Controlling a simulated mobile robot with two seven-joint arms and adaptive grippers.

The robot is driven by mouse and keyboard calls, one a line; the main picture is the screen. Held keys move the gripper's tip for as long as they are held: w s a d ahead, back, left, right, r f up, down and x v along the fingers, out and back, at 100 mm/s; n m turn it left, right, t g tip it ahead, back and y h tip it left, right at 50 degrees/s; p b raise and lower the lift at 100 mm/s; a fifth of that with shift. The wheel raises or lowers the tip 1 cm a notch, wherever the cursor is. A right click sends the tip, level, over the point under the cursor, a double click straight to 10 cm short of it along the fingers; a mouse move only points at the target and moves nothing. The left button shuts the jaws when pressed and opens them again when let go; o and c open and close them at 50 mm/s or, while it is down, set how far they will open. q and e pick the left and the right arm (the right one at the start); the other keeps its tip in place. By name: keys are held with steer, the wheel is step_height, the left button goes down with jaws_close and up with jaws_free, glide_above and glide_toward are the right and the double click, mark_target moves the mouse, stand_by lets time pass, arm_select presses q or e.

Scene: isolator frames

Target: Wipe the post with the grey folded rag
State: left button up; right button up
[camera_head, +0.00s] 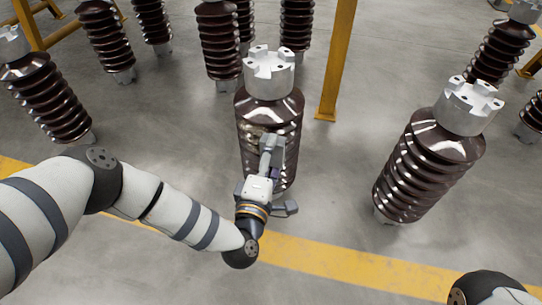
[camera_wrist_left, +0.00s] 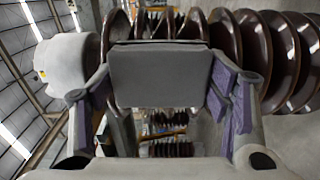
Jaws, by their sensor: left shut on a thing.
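The post in front of me is a dark brown ribbed insulator (camera_head: 254,112) with a silver notched metal cap, standing upright on the floor. My left gripper (camera_head: 271,152) is in front of its near side, below the cap. In the left wrist view the grey folded rag (camera_wrist_left: 160,76) is a flat block held between the fingers with purple pads. The post's ribs (camera_wrist_left: 225,38) show behind it. I cannot tell whether the rag touches them. A dull, lighter patch shows on the ribs beside the gripper. My right gripper is out of view.
Another ribbed post (camera_head: 425,165) stands to the right, with clear floor between. Several more stand behind and at the far left. A yellow upright (camera_head: 336,65) rises behind the middle post. A yellow floor line (camera_head: 345,264) crosses in front.

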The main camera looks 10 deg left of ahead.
arm_select(q)
steer(key=a, duration=0.3)
steer(key=a+p, duration=0.1)
steer(key=a, duration=0.3)
steer(key=shift+w+a+r, duration=0.15)
steer(key=shift+a, duration=0.15)
steer(key=shift+c, duration=0.5)
steer(key=shift+r+p, duration=0.85)
steer(key=shift+r, duration=0.25)
steer(key=shift+d+f, duration=0.15)
steer(key=shift+d, duration=0.25)
steer(key=s+d, duration=0.1)
steer(key=d, duration=0.6)
steer(key=shift+f+b, duration=0.15)
steer(key=shift+b, duration=0.15)
steer(key=s+p, duration=0.2)
steer(key=s, duration=0.4)
steer(key=shift+a, duration=0.15)
